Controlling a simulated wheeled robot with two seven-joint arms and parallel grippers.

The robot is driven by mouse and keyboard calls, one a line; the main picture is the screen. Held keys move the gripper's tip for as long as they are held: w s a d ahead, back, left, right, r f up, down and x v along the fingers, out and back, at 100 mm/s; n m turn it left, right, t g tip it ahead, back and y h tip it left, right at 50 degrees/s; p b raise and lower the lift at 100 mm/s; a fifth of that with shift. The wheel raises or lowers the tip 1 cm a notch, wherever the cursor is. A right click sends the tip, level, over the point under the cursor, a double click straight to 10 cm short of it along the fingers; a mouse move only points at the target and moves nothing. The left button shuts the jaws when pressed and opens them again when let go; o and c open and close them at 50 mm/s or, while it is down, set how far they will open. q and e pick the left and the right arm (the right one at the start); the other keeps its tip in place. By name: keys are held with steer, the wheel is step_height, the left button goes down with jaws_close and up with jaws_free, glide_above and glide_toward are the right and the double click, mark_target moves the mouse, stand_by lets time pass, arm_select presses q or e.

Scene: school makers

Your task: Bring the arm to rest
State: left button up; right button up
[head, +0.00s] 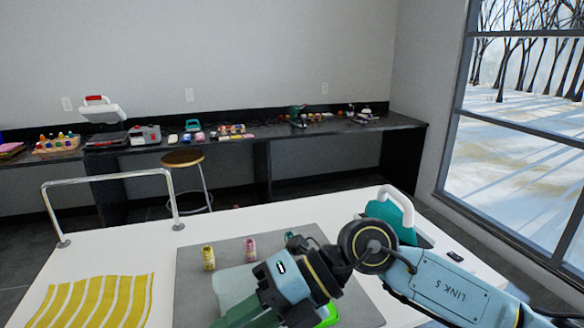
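My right arm comes in from the right over the white table (110,245). Its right gripper (240,314) points down and left at the bottom edge, above the grey mat (190,262). The dark green fingers are partly cut off by the frame, so I cannot see whether they are open or hold anything. My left gripper is not in view.
A yellow bottle (208,258), a pink bottle (250,248) and a partly hidden green bottle (289,238) stand on the mat. A striped yellow cloth (95,303) lies left. A teal object with a white handle (388,211) stands behind my arm. A bright green item (328,316) is mostly hidden.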

step_height(320, 180, up, 9)
steer(key=a+m+t+y, duration=0.2)
steer(key=m+y, duration=0.3)
steer(key=y, duration=0.4)
steer(key=w+d+r+m+t+h, duration=0.15)
steer(key=w+d+m+t, duration=0.6)
steer(key=m+t, duration=0.85)
steer(key=d+f+m+t+h, duration=0.1)
steer(key=d+f+m+h, duration=1.55)
steer(key=f+h, duration=0.3)
steer(key=s+d+f+m+g, duration=0.1)
steer(key=s+d+f+g, duration=0.2)
steer(key=s+f+g, duration=0.5)
steer(key=s+d+f+m+g, duration=0.1)
steer(key=s+d+f+g, duration=0.25)
steer(key=s+f, duration=0.75)
steer(key=s+f+g, duration=0.1)
steer(key=s+f, duration=0.2)
steer(key=f, duration=1.9)
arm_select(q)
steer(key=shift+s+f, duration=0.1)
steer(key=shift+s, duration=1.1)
arm_select(e)
steer(key=s+d+f, duration=0.2)
steer(key=s+f, duration=0.5)
steer(key=s, duration=0.1)
steer(key=s+d+f+n+g, duration=0.1)
steer(key=s+d+f, duration=0.2)
steer(key=s+f, duration=0.5)
steer(key=shift+s, duration=0.2)
